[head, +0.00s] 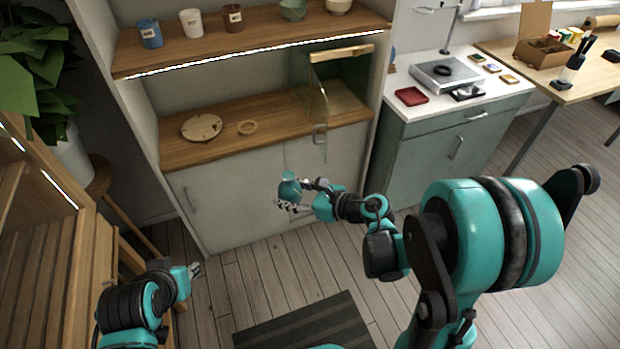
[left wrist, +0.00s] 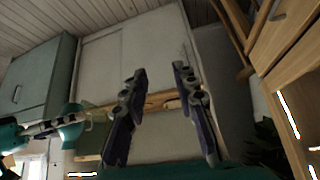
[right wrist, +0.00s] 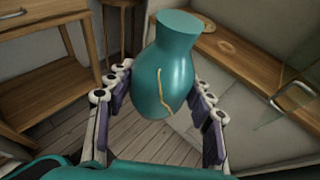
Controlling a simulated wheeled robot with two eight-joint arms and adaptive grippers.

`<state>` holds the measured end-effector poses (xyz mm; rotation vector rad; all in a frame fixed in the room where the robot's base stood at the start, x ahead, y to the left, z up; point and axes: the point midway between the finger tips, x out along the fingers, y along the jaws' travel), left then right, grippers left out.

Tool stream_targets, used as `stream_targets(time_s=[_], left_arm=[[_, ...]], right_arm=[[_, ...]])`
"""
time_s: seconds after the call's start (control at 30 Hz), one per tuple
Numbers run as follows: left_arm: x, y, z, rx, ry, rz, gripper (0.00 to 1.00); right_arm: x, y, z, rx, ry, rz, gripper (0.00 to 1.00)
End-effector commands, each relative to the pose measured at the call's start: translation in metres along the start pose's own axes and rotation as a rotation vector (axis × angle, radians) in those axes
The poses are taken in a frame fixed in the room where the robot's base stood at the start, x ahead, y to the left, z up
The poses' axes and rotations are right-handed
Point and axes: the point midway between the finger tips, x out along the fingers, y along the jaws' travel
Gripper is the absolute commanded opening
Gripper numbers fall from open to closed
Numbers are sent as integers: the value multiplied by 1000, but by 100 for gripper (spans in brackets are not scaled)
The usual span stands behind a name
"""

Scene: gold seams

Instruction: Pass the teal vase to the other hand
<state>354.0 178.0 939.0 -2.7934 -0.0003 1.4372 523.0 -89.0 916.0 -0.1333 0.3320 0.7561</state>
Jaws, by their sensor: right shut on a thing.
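The teal vase (right wrist: 170,68) has a gold seam and sits between the fingers of my right gripper (right wrist: 160,110) in the right wrist view. My right gripper is shut on it. In the head view the vase (head: 289,190) is small, held in the air in front of the white lower cabinet. The vase also shows at the left of the left wrist view (left wrist: 72,135). My left gripper (left wrist: 160,85) is open and empty, its two fingers apart. In the head view my left gripper (head: 194,270) is low at the left, well apart from the vase.
A glass door (head: 319,115) stands open there. A slatted wooden bench (head: 50,250) is at left. Floor between the grippers is clear.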

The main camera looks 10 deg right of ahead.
Motion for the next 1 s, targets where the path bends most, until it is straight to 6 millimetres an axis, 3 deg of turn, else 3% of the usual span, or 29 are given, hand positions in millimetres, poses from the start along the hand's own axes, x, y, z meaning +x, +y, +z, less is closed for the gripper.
stream_targets(time_s=[0.17,0.37,0.47,0.67,1.0], left_arm=[[0,0,0,0,0,0,28],[-2,5,-9,20,-16,10,78],[-6,16,-27,59,-50,29,78],[-11,58,-81,194,-159,88,78],[2,153,-153,448,-355,186,78]], right_arm=[[20,26,-2,-54,0,151,17],[26,36,-2,-76,1,206,17],[26,36,-2,-76,1,207,17],[26,36,-2,-75,1,205,17],[26,35,-2,-74,1,205,17]])
